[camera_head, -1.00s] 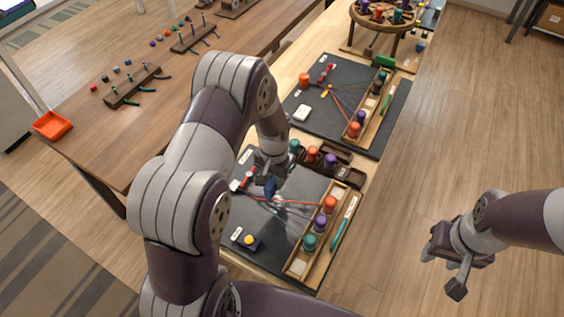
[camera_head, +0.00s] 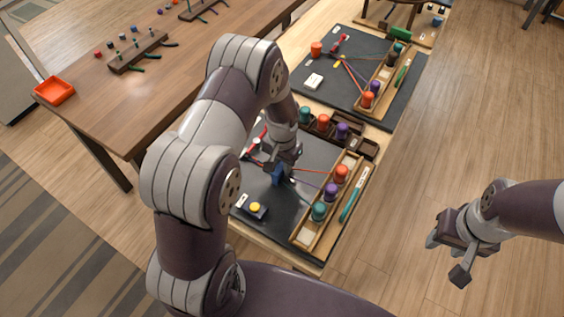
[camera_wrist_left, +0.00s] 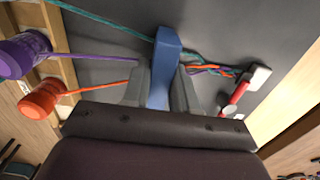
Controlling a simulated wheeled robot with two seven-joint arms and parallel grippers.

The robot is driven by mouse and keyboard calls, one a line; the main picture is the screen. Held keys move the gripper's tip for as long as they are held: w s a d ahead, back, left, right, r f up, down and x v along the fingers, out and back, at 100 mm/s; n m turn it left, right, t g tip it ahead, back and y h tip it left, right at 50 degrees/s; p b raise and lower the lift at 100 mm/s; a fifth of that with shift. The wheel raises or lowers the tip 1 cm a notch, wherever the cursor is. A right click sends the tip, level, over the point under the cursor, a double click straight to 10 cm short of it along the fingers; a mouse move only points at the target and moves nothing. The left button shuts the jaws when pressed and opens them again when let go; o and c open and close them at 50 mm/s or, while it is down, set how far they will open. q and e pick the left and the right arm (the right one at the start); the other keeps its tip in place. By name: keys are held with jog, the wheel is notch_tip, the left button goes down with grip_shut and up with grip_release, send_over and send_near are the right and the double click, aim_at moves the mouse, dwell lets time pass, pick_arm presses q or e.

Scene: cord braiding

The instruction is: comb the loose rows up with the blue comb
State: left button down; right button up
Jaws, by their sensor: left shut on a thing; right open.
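The blue comb (camera_head: 277,177) is in my left gripper (camera_head: 284,164), over the near dark mat. In the left wrist view the comb (camera_wrist_left: 164,66) stands between the two fingers of my left gripper (camera_wrist_left: 163,88), which is shut on it. Teal, orange and purple cords meet in a braid (camera_wrist_left: 209,66) beside the comb, running to a red-and-white clamp (camera_wrist_left: 240,90). An orange spool (camera_head: 341,173), a purple spool (camera_head: 331,191) and a teal spool (camera_head: 318,211) sit in the wooden rack (camera_head: 303,235). My right gripper (camera_head: 449,258) is open and empty over the floor.
A block with a yellow button (camera_head: 255,207) sits on the mat's near part. A teal stick (camera_head: 353,194) lies along the rack. A dark holder (camera_head: 364,147) with more spools stands behind. A second braiding mat (camera_head: 333,97) lies beyond.

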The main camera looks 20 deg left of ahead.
pick_arm(q)
jog(key=shift+s+r, duration=0.1)
jog(key=shift+s, duration=0.05)
jog(key=shift+a, duration=0.1)
jog(key=shift+a, duration=0.15)
jog(key=shift+w+a, duration=0.15)
jog(key=shift+a, duration=0.5)
jog(key=shift+w+a, duration=0.15)
jog(key=shift+a, duration=0.5)
jog(key=shift+r, duration=0.1)
notch_tip(320, 180, up, 9)
jog(key=d+p, duration=0.1)
jog(key=p, duration=0.6)
jog(key=shift+p, duration=0.35)
jog(key=shift+s+d, duration=0.1)
